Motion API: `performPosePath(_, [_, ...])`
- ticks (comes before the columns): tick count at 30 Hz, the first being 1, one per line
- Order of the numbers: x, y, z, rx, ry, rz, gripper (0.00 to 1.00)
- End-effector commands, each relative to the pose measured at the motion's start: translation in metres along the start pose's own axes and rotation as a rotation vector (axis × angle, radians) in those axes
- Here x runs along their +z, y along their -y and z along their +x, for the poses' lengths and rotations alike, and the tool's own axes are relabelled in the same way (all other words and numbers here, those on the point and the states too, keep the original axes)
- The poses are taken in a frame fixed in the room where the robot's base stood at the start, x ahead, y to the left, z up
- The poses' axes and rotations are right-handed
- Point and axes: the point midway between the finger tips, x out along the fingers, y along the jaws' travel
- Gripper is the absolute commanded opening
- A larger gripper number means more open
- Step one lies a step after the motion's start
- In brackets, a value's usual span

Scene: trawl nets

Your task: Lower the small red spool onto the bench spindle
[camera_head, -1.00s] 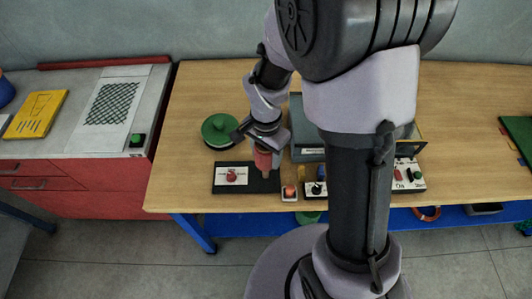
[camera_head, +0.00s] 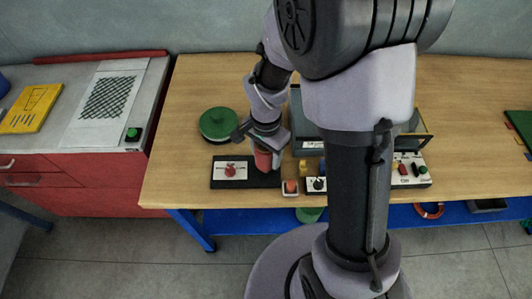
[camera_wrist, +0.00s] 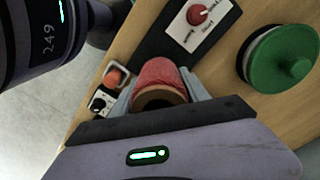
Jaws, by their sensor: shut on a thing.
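The small red spool (camera_head: 262,159) is between the fingers of my gripper (camera_head: 264,146), above the right part of a black base plate (camera_head: 246,185) near the bench's front edge. In the wrist view the spool (camera_wrist: 162,78) shows red sides and a brown ring at its near end, with a grey finger on each side. My gripper (camera_wrist: 160,95) is shut on it. I cannot make out the bench spindle; the spool and gripper cover that spot. I cannot tell whether the spool touches the plate.
The plate carries a white label with a red knob (camera_head: 230,170). A green round reel (camera_head: 218,124) stands behind left. A small box with an orange-red button (camera_head: 290,186) and a control panel (camera_head: 411,171) lie to the right. The bench (camera_head: 180,150) is clear at left.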

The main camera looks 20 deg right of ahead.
Motion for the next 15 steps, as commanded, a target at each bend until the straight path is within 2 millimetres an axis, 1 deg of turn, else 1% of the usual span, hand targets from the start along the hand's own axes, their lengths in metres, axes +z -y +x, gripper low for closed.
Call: performPosePath(15, [0.0, 0.0, 0.02, 0.0, 0.0, 0.0, 0.08])
